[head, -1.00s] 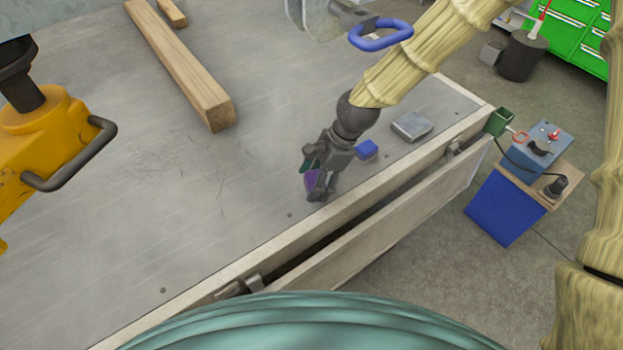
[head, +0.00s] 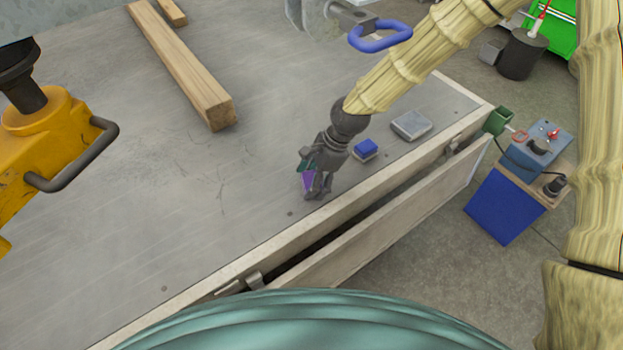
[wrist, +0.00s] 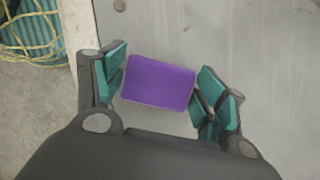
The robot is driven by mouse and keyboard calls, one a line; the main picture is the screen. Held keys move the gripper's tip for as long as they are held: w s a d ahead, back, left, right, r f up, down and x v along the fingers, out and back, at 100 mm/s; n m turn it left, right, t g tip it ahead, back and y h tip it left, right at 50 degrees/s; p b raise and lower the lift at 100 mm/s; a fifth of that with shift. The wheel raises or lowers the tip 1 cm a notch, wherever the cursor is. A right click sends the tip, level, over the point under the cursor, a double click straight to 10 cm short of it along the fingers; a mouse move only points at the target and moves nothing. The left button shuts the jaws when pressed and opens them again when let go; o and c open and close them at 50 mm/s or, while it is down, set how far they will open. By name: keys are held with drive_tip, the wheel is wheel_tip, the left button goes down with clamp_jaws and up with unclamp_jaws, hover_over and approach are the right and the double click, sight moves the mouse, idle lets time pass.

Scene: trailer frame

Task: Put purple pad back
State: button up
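The purple pad (wrist: 158,82) is a rounded rectangle lying flat on the grey trailer bed, near its front edge. In the head view the pad (head: 308,181) is partly hidden by my gripper (head: 316,182), which is low over it, pointing down. In the wrist view my gripper (wrist: 164,85) is open, with teal finger pads on both sides of the purple pad. The left finger is very close to the pad's left side. A narrow gap shows on the right. I cannot tell whether either finger touches it.
A blue-topped block (head: 366,148) and a grey block (head: 411,125) lie right of my gripper. A wooden beam (head: 185,70) lies farther back, with a yellow machine (head: 50,140) at left. The bed's front edge (head: 330,225) is close; the bed's middle is clear.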

drive_tip(key=shift+o, duration=0.8)
drive_tip(key=v, duration=1.2)
